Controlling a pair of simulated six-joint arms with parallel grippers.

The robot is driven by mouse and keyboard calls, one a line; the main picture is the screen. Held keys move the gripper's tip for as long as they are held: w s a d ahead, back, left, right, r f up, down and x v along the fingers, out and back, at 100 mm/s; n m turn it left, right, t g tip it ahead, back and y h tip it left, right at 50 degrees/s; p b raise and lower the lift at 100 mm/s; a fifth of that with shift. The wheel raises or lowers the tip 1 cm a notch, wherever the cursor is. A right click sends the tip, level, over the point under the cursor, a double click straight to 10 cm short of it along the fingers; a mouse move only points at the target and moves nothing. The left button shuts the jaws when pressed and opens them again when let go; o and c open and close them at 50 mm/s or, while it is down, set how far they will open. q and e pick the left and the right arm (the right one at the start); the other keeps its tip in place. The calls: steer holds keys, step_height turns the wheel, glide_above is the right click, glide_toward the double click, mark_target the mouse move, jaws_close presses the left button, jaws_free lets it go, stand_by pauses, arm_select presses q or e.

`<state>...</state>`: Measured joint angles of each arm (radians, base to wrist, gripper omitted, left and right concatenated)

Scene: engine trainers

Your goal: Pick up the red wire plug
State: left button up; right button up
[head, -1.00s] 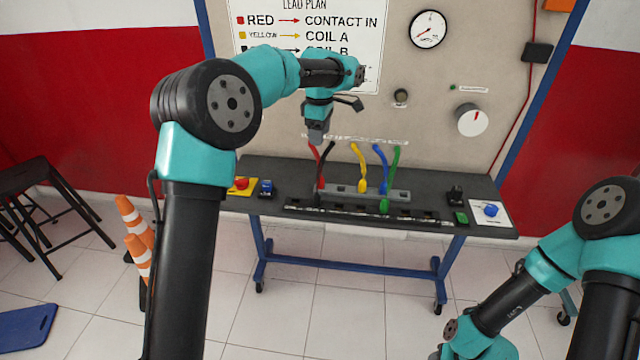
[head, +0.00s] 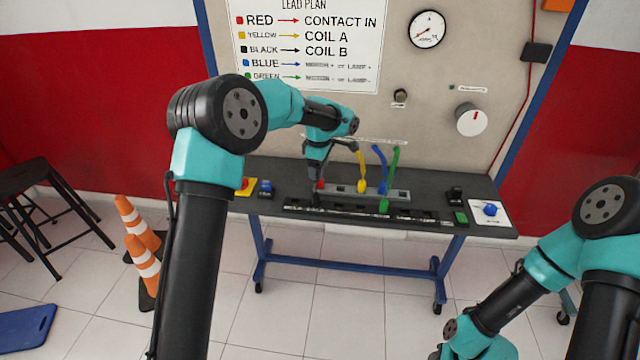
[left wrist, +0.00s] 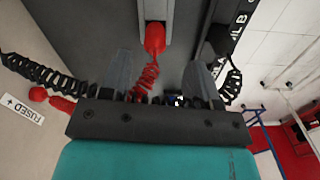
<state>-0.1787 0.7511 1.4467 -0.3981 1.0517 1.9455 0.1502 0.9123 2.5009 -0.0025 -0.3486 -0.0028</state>
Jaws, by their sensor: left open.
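The red wire plug (left wrist: 154,38) sits in a slot of the grey rack (left wrist: 168,10) in the left wrist view, with its coiled red wire running back between my fingers. In the head view the red plug (head: 320,185) is a small red spot at the rack's left end, mostly hidden by my gripper. My left gripper (head: 318,172) is above it, pointing down. In the left wrist view the open fingers of my left gripper (left wrist: 160,60) lie to either side of the plug's line, apart from it. My right gripper is out of view.
A black plug (left wrist: 219,38) and its coiled wire lie close beside the right finger in the left wrist view. Yellow (head: 361,180), blue (head: 383,185) and green (head: 391,180) wires stand to the right. A yellow-based red button (head: 245,185) is at the left.

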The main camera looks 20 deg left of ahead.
mark_target(320, 183)
arm_select(q)
steer(key=shift+w+d+f, duration=0.1)
steer(key=shift+w+f, duration=0.05)
steer(key=shift+f, duration=1.15)
steer(key=shift+w+f, duration=0.1)
steer(key=shift+f, duration=1.2)
steer(key=c, duration=1)
